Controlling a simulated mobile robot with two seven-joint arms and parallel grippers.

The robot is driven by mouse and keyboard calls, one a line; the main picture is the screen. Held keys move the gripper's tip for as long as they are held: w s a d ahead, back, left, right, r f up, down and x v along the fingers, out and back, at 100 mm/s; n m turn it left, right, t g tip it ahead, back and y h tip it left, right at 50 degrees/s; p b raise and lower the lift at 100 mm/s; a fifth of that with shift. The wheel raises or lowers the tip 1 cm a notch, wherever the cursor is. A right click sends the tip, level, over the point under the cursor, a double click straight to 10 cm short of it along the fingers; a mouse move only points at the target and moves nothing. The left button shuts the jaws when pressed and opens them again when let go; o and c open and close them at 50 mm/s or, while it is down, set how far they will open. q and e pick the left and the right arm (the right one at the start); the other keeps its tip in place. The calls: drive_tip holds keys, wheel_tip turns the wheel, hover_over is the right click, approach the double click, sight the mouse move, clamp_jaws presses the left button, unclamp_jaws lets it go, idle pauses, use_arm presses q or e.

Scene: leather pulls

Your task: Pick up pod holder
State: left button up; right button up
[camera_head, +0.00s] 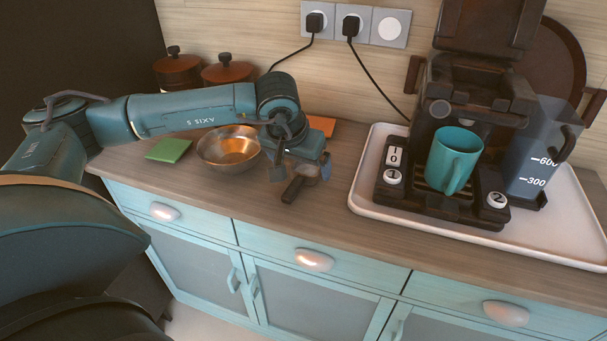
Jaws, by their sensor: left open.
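My left gripper (308,174) reaches in from the left and points down just above the wooden counter, right of the metal bowl. Its jaws are open. A small dark piece (292,190), which looks like the handle of the pod holder, shows at the fingers, close to the counter. The rest of it is mostly hidden behind the gripper, so I cannot tell whether the fingers touch it. The dark coffee machine (440,205) stands to the right with its lid raised. A teal mug (454,160) stands on its drip grate. My right gripper is not in view.
A white tray (365,190) carries the machine and a clear water tank (535,150). A metal bowl (228,149), green cloth (168,149) and orange cloth (321,125) lie near my left arm. Two lidded pots (228,72) stand behind. The counter (330,215) is clear in front.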

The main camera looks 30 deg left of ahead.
sight(302, 170)
use_arm(q)
drive_tip(key=x, duration=0.3)
drive_tip(key=shift+w+f, duration=0.1)
drive_tip(key=shift+w, duration=0.05)
drive_tip(key=shift+c, duration=0.2)
drive_tip(key=c, duration=1.1)
